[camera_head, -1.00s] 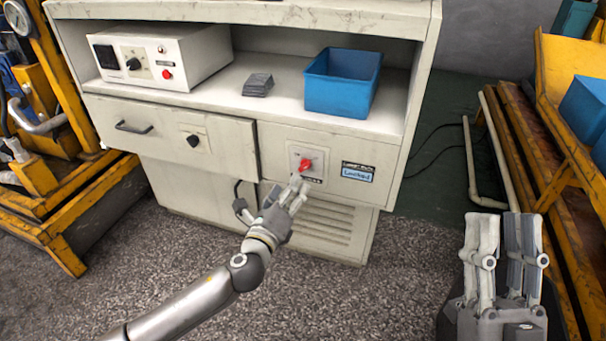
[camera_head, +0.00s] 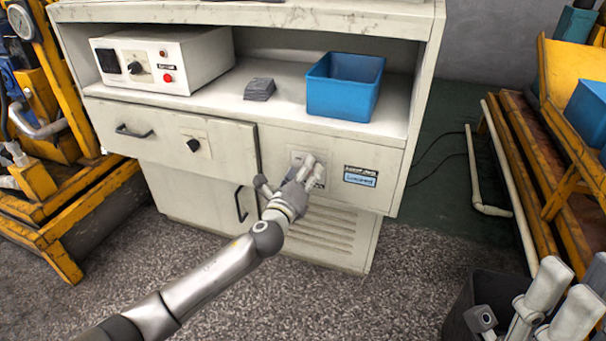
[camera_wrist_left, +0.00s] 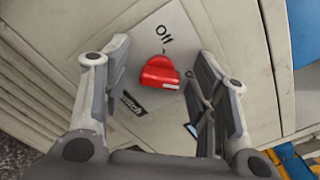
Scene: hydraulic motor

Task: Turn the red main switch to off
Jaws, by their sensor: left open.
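The red main switch (camera_wrist_left: 160,73) is a round knob on a pale plate, centred in the left wrist view. The word "Off" stands above it, and a small white mark shows at the knob's lower right edge, not towards that word. My left gripper (camera_wrist_left: 163,62) is open, with one finger on each side of the knob and gaps visible. In the head view my left gripper (camera_head: 308,172) is at the switch plate (camera_head: 297,157) and hides the knob. My right gripper (camera_head: 562,292) is at the lower right, partly cut off; its opening is unclear.
The switch is on the front of a pale cabinet (camera_head: 232,105). A drawer with a black knob (camera_head: 193,145) is to the left. Yellow frames stand either side.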

